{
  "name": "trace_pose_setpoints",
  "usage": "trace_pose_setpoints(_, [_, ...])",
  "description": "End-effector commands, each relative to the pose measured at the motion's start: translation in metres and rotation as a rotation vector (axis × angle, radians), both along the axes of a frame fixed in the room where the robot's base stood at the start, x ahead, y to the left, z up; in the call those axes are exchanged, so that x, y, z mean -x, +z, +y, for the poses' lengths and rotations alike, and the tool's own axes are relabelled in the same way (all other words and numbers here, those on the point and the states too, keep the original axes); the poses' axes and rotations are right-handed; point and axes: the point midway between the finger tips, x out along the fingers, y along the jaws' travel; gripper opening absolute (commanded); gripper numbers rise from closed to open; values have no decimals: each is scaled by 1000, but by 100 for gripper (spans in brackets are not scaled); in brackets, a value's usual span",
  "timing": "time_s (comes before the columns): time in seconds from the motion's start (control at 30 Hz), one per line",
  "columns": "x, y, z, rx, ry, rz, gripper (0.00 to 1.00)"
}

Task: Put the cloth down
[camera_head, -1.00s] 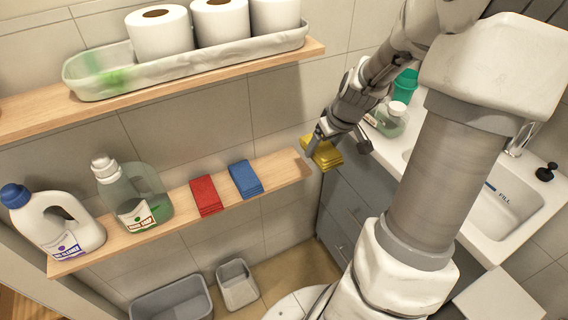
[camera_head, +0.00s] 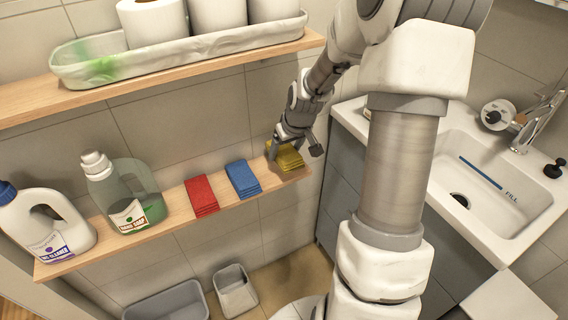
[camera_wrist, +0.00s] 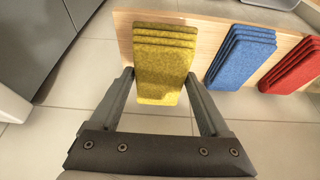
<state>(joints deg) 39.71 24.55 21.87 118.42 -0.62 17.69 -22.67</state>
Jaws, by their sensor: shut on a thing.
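The folded yellow cloth (camera_head: 288,161) is between the fingers of my gripper (camera_head: 293,150), at the right end of the lower wooden shelf (camera_head: 120,242). In the wrist view, my gripper (camera_wrist: 157,78) has one finger on each side of the yellow cloth (camera_wrist: 162,62) and is shut on it. The cloth's far part lies over the shelf and its near part sticks out past the board's edge, above the floor. Whether its underside touches the board cannot be told.
A folded blue cloth (camera_head: 242,178) and red cloth (camera_head: 201,195) lie left along the shelf. Farther left stand a green soap bottle (camera_head: 127,200) and a white cleaner bottle (camera_head: 42,225). The upper shelf (camera_head: 140,83) holds a tray of rolls. A sink (camera_head: 480,165) is at right.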

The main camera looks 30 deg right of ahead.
Motion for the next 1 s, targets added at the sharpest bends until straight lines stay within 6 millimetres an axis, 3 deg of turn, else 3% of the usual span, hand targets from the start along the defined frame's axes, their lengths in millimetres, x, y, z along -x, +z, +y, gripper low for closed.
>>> trace_pose_setpoints(0.17, [-4,-8,4,-1,0,1,28])
trace_pose_setpoints(0.4, [-3,-42,3,-1,0,3,28])
trace_pose_setpoints(0.83, [-4,-48,3,0,0,0,28])
trace_pose_setpoints(0.87, [-4,-46,3,0,0,0,86])
trace_pose_setpoints(0.93, [-4,-46,3,0,0,0,98])
trace_pose_setpoints(1.0, [-4,-46,3,0,0,0,100])
